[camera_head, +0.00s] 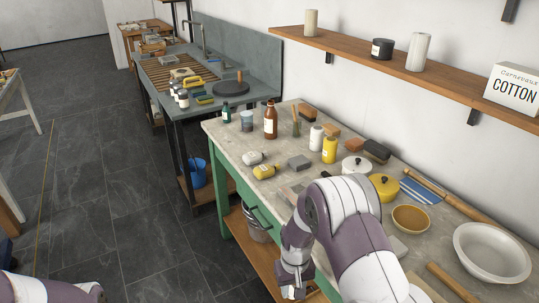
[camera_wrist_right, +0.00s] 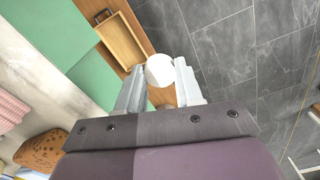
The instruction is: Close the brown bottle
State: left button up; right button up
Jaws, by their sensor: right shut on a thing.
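The brown bottle (camera_head: 270,121) stands upright at the back left of the green-framed table, with a pale label and a narrow neck. Whether its mouth is covered is too small to tell. My right gripper (camera_head: 293,290) hangs low beside the table's front edge, well away from the bottle. In the right wrist view my right gripper (camera_wrist_right: 160,88) is shut on a round white thing (camera_wrist_right: 160,70), which looks like a cap. My left arm shows only in part at the lower left of the head view, and its fingers cannot be seen.
The tabletop (camera_head: 226,134) holds a green bottle (camera_head: 226,112), a yellow bottle (camera_head: 330,149), a white bottle (camera_head: 316,138), pots, brushes and bowls. Two bottles lie on their sides near the front edge. A grey bucket (camera_head: 257,228) stands below.

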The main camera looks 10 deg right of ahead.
aim_at(271, 113)
jog(key=i+j, duration=1.7)
jog(key=z, duration=1.25)
jog(key=i+j, duration=0.05)
